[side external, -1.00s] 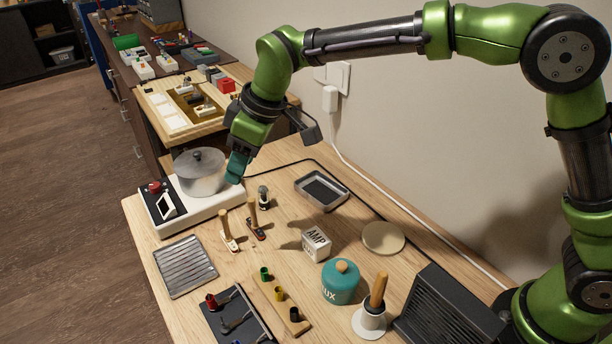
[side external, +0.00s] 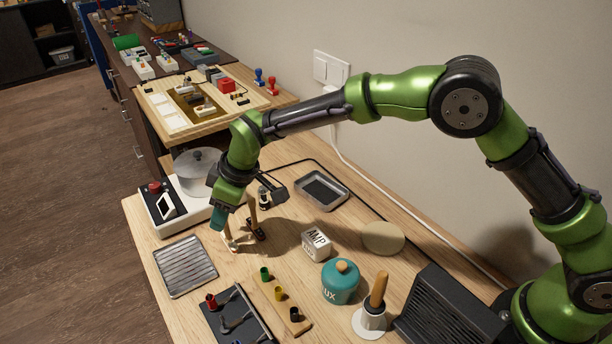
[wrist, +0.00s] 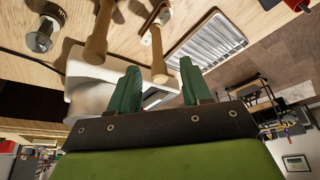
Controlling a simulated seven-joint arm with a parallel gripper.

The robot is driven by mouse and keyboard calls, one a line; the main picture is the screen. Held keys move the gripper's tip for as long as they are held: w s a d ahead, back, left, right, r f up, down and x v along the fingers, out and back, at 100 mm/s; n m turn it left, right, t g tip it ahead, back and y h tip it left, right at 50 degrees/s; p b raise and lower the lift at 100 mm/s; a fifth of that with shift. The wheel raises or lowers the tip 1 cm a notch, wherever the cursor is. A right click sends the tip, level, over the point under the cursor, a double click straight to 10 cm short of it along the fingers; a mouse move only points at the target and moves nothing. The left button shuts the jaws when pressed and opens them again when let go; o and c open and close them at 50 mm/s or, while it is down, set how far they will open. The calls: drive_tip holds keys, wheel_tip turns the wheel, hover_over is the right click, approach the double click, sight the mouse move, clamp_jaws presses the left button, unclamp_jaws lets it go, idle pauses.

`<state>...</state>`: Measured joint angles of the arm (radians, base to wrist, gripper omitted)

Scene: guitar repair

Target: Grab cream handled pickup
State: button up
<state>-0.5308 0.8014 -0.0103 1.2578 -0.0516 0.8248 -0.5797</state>
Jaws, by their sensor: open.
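The cream pickup with a wooden handle (side external: 233,244) stands upright on the wooden bench. In the wrist view its handle (wrist: 158,60) points toward my gripper and shows between the fingertips, its cream base behind. My gripper (side external: 222,222) is open, its green fingers (wrist: 160,72) apart, low at the pickup's handle. I cannot tell whether a finger touches the handle. A dark pickup with a similar wooden handle (side external: 254,222) stands just to the right; it also shows in the wrist view (wrist: 97,38), left of the fingers.
A small metal-topped piece (side external: 264,197) stands behind the dark pickup. The hotplate with a pot (side external: 160,212) is close on the left. A ribbed metal tray (side external: 185,267) lies in front. An AMP cube (side external: 316,244) and a teal jar (side external: 340,285) stand to the right.

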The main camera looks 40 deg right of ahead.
sight(226, 229)
drive_tip(key=shift+x, duration=1.4)
clamp_jaws()
drive_tip(key=shift+r, duration=0.1)
